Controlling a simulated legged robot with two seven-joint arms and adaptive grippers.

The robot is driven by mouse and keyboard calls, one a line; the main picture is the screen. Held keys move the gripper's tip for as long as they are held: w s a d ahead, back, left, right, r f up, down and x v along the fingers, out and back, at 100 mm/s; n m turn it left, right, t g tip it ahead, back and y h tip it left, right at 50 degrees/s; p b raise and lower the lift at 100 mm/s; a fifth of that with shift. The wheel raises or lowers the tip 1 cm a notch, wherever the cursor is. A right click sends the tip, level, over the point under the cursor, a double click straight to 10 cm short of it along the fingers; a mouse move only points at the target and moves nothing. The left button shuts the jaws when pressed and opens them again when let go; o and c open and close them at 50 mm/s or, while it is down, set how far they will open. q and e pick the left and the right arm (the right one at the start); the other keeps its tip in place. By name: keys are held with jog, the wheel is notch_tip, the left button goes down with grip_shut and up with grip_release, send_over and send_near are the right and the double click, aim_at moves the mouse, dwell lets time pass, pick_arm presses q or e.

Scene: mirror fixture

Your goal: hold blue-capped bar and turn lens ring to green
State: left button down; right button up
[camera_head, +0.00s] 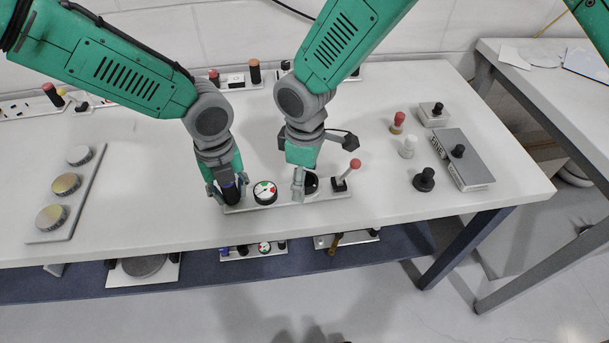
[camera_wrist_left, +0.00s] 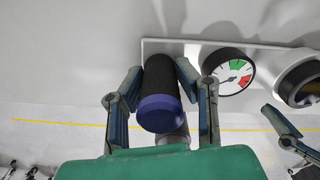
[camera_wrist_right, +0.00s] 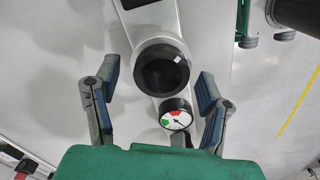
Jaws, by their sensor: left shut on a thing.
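The blue-capped bar (camera_wrist_left: 158,100) is black with a blue end, at the left end of a white fixture plate (camera_head: 287,203). My left gripper (camera_head: 228,190) has its fingers on both sides of the bar and is shut on it. The black lens ring (camera_wrist_right: 162,68) stands farther right on the plate, partly hidden in the head view. My right gripper (camera_head: 303,186) is at the ring, its fingers apart with the ring between and just beyond the tips in the right wrist view. A dial (camera_wrist_left: 230,72) with red and green sectors sits between bar and ring; its needle reading is unclear.
A red-knobbed lever (camera_head: 346,175) stands right of the ring. A plate with round discs (camera_head: 66,195) lies at the left. Grey boxes (camera_head: 463,160) and several knobs stand at the right. More fixtures line the back edge and a lower shelf.

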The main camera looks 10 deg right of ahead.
notch_tip(320, 180, up, 12)
dwell(0.6)
jog(key=shift+f, duration=0.1)
notch_tip(320, 180, down, 12)
jog(key=n, duration=0.8)
dwell(0.4)
jog(key=c, duration=1.2)
